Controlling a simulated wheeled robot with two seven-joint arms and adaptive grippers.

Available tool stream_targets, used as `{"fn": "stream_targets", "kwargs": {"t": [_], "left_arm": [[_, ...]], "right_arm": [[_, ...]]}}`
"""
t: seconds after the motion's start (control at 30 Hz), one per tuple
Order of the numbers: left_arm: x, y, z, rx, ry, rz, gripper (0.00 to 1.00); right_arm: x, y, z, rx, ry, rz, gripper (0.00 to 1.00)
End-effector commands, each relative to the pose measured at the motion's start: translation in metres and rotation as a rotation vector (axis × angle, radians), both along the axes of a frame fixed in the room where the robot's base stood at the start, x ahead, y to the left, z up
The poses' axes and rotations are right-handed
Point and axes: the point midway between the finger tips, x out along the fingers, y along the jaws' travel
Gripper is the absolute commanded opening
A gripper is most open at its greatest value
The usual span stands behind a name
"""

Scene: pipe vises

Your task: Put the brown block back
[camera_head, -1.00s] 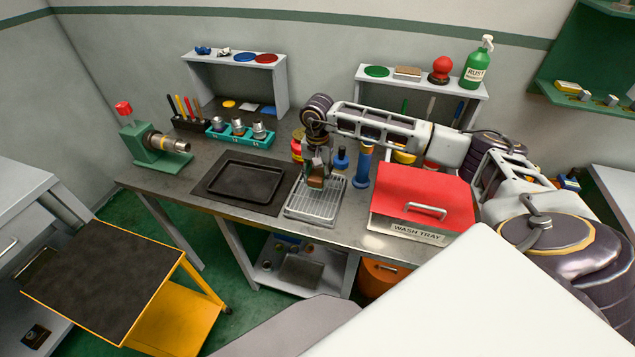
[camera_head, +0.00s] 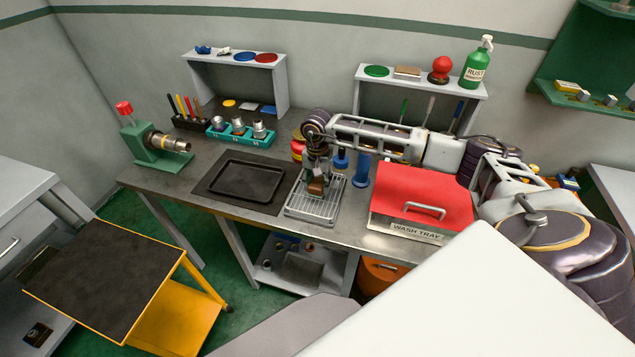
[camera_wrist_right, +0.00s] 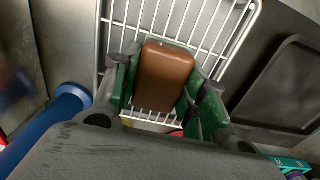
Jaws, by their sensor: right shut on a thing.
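The brown block (camera_head: 316,187) is held in my right gripper (camera_head: 317,180), above the wire rack of a small drip tray (camera_head: 328,207). In the right wrist view the brown block (camera_wrist_right: 164,78) sits between the green finger pads of the right gripper (camera_wrist_right: 163,85), with the wire rack (camera_wrist_right: 188,22) behind it. I cannot tell whether the block touches the rack. My left gripper is not in view.
A black tray (camera_head: 247,181) lies left of the rack. A blue cylinder (camera_head: 361,171) stands just right of it. The red-lidded wash tray (camera_head: 421,195) is further right. Two raised shelves (camera_head: 234,62) (camera_head: 421,83) stand at the back, with coloured discs and a bottle.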

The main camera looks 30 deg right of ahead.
Motion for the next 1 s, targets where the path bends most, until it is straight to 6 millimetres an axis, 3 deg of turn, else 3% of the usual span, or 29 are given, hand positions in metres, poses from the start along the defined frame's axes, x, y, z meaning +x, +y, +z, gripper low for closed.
{"fn": "stream_targets", "kwargs": {"t": [0.2, 0.23, 0.4, 1.0], "left_arm": [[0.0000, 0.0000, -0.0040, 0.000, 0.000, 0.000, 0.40], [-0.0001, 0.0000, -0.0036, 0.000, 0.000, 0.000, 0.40], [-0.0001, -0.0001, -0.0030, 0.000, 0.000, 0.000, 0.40], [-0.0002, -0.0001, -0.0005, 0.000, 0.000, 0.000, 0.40]], "right_arm": [[0.0003, -0.0002, -0.0034, -0.001, -0.001, 0.000, 0.23], [0.0001, -0.0002, -0.0032, 0.000, 0.000, 0.000, 0.45], [0.0001, -0.0003, -0.0026, 0.000, 0.000, 0.000, 0.64], [0.0010, -0.0004, 0.0055, 0.000, -0.003, 0.000, 0.64]]}}
